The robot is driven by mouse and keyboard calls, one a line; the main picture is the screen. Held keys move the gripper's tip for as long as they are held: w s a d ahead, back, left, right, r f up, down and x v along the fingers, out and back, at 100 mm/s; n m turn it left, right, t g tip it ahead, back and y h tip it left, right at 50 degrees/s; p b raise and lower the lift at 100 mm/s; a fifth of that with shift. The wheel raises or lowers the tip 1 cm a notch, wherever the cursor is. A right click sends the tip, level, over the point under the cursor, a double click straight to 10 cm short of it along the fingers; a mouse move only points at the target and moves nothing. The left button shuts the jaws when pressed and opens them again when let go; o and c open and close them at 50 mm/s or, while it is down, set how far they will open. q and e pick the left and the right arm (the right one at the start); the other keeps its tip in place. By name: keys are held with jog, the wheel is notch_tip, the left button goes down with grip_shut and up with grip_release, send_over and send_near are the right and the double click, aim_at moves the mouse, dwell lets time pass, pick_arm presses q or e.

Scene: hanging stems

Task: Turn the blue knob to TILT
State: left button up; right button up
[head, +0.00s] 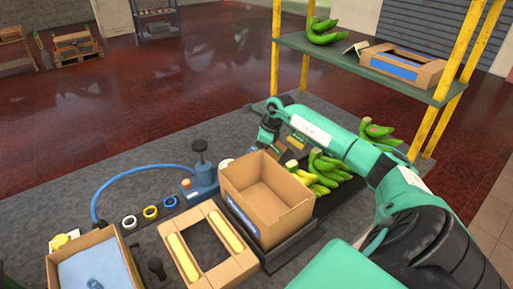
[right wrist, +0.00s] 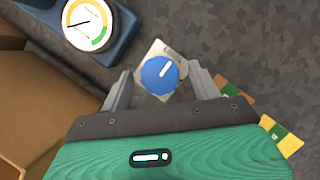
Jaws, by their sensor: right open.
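The blue knob (right wrist: 159,76) sits on a pale square plate (right wrist: 152,50) in the right wrist view. Its white mark points to the upper right; no lettering on the plate is readable. My right gripper (right wrist: 159,72) is open, with one finger on each side of the knob. I cannot tell whether the fingers touch it. In the head view my right gripper (head: 268,133) is at the far side of the bench, beyond the cardboard box, and the knob cannot be made out there. My left gripper is not in view.
A gauge (right wrist: 89,24) on a blue body is left of the knob. An open cardboard box (head: 268,192) stands in front of my right gripper, with green bananas (head: 325,170) to the right. Coloured cards (right wrist: 280,137) lie beside the right finger. A yellow-post shelf (head: 360,62) stands behind.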

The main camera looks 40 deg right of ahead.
jog(key=shift+f, duration=0.15)
jog(key=c, duration=1)
